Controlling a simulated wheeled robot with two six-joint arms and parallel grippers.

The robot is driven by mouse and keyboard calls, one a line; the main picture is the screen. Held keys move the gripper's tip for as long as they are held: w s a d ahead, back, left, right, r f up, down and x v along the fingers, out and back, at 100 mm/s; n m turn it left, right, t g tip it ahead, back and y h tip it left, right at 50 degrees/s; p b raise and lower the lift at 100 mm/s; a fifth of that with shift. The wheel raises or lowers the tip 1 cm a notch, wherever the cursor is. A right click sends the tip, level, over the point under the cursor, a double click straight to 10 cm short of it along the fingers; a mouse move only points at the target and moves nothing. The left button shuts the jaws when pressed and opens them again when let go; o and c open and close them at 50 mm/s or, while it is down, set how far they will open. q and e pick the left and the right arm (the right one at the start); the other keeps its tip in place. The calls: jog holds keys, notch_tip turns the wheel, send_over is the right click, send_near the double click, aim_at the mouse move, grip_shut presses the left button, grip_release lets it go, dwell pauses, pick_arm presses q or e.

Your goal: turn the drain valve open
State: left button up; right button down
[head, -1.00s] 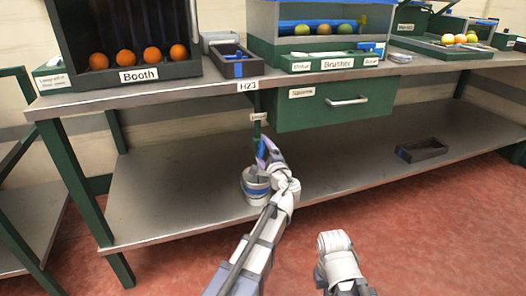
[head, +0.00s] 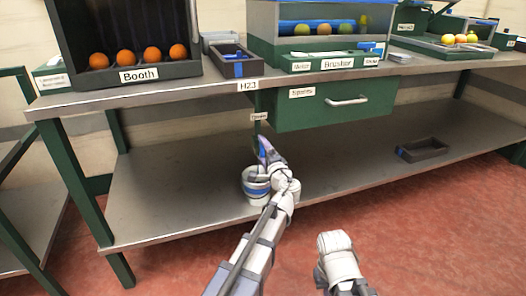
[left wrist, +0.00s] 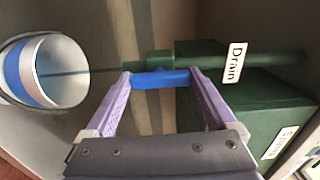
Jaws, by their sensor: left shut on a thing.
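The drain pipe (left wrist: 270,60) is green, carries a "Drain" label, and ends in a thicker green valve body (left wrist: 148,60). The blue valve handle (left wrist: 160,79) lies along the pipe, parallel to it, between the fingertips of my left gripper (left wrist: 160,80). That gripper is shut on the handle, one finger at each end. In the head view my left gripper (head: 265,152) is under the bench top, above the bucket, and largely hides the valve. A white bucket with a blue band (head: 256,184) stands on the lower shelf. A thin dark line runs from the valve into the bucket (left wrist: 15,72). My right gripper is not visible.
A green drawer (head: 335,106) hangs beside the pipe. The lower shelf (head: 150,195) is mostly bare, with a dark tray (head: 423,150) at its right. The bench top (head: 190,88) above carries a booth with oranges and several bins.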

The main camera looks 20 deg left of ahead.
pick_arm(q)
jog(key=shift+s, duration=0.1)
jog(key=o, duration=1.1)
jog(key=shift+c, duration=0.2)
jog(key=v, duration=0.7)
jog(key=shift+s+d, duration=0.25)
jog(key=shift+s, duration=0.05)
